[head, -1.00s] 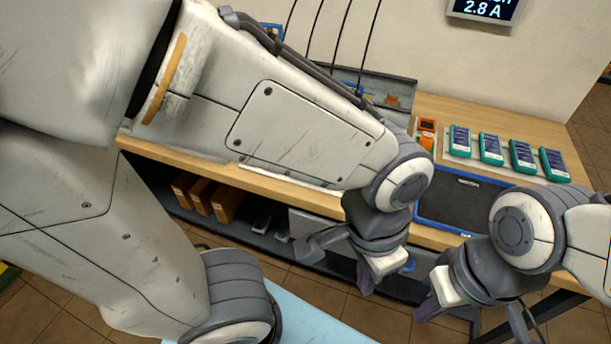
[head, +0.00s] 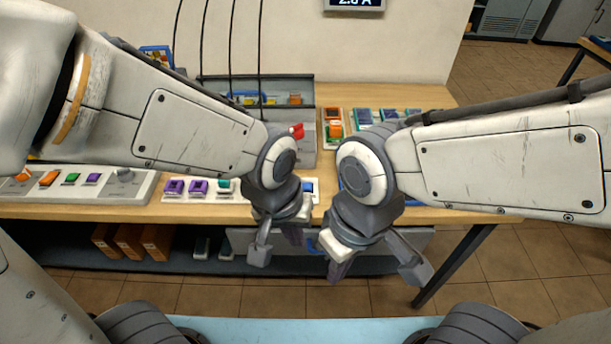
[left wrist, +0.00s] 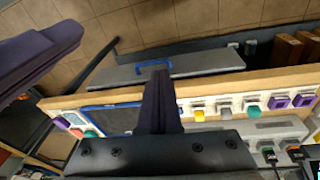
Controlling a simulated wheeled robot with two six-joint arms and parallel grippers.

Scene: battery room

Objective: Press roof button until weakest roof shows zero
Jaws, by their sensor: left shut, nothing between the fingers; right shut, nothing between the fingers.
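No button or roof is readably labelled. A white strip (head: 232,197) along the table's front edge carries two purple buttons (head: 174,187), a teal one (head: 223,186) and a blue one (head: 308,186); my left gripper hides part of it. The left wrist view shows a yellow button (left wrist: 198,115), a green one (left wrist: 253,111) and purple ones (left wrist: 280,103). A wall display (head: 354,4), cut off by the top edge, seems to read 2.8 A. My left gripper (head: 294,237) is shut and empty, in front of the table edge. My right gripper (head: 338,269) is shut and empty, lower and to its right.
A white panel (head: 90,193) with orange, green and purple pieces lies at the left of the table. A shelf with orange-brown boxes (head: 130,240) is below.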

